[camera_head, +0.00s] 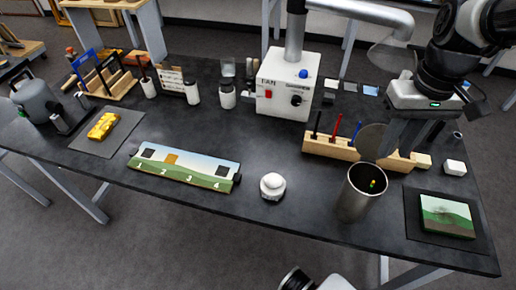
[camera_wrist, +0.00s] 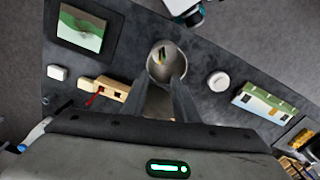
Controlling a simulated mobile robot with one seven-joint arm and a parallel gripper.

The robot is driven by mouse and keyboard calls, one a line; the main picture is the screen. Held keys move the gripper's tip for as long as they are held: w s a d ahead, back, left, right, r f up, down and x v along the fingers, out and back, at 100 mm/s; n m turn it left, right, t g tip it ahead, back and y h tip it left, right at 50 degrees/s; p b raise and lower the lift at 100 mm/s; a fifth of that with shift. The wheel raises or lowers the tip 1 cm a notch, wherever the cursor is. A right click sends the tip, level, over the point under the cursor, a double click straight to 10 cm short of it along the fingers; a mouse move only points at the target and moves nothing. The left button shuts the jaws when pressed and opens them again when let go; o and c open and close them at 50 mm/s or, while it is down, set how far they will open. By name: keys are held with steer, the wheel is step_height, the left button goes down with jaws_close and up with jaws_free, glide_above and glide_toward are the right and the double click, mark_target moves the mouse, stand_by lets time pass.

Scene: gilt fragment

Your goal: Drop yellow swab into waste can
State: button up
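The waste can (camera_head: 352,205) is an open metal cylinder standing upright near the front edge of the black table. Small yellow, red and green tips (camera_head: 373,183) show inside its mouth. In the wrist view the can (camera_wrist: 153,72) lies just beyond my fingertips, with thin coloured sticks (camera_wrist: 162,53) inside. I cannot tell if a whole yellow swab is among them. My gripper (camera_head: 377,150) is above and behind the can, pointing down. In the wrist view its two fingers (camera_wrist: 163,82) are apart with nothing seen between them.
A wooden rack (camera_head: 318,145) with dark, red and blue sticks stands behind the can. A white-lidded jar (camera_head: 272,187) is left of it. A landscape tile (camera_head: 446,216) and a white block (camera_head: 455,167) are at right. A numbered panel (camera_head: 185,170) and fan box (camera_head: 288,84) stand further left and back.

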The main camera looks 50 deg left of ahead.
step_height(320, 180, up, 8)
steer(key=shift+r, duration=0.1)
stand_by(0.5)
steer(key=s+d+r+m+t+p, duration=0.1)
steer(key=s+d+m, duration=0.3)
steer(key=d, duration=0.7)
steer(key=s+d+r+m+t+p, duration=0.1)
steer(key=s+d+m+t, duration=0.3)
steer(key=s+d, duration=0.3)
steer(key=d+m, duration=0.1)
steer(key=d, duration=0.4)
steer(key=shift+s+d+m+t, duration=0.3)
steer(key=shift+d, duration=0.1)
